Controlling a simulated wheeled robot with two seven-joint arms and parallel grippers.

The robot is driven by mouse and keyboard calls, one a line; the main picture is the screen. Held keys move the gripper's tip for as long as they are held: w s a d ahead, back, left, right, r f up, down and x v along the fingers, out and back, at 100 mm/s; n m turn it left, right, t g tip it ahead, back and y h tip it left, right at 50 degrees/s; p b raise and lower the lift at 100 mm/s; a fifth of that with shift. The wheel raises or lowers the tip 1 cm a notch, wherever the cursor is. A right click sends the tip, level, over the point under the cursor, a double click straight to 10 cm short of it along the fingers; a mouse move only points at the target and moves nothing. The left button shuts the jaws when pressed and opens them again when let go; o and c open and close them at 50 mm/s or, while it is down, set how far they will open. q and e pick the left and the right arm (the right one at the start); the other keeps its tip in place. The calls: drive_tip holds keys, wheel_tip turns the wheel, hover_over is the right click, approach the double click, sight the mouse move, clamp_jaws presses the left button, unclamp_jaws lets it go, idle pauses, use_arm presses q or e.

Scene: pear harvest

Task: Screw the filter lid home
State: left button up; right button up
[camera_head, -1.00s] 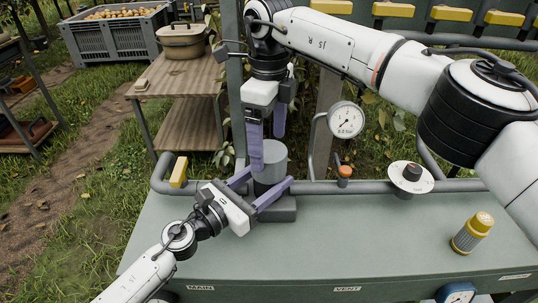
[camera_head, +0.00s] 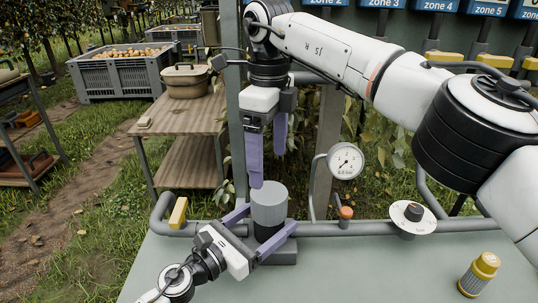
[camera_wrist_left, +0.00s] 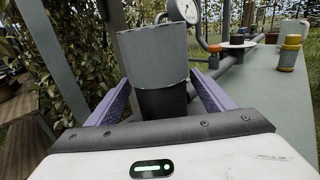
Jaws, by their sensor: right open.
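The filter stands upright on my bench, a light grey cylindrical lid (camera_head: 268,200) on a dark housing (camera_head: 265,232). My right gripper (camera_head: 268,170) points down from above, open and empty. Its fingertips are just above the lid's top, and I see nothing between them.
A pressure gauge (camera_head: 345,161), an orange-capped fitting (camera_head: 346,212) and a white dial with a black knob (camera_head: 413,212) are to the right.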

drive_tip(key=shift+f+b, duration=0.6)
drive_tip(key=shift+f, duration=0.05)
use_arm(q)
drive_tip(key=v, duration=1)
drive_tip(key=shift+s, duration=0.1)
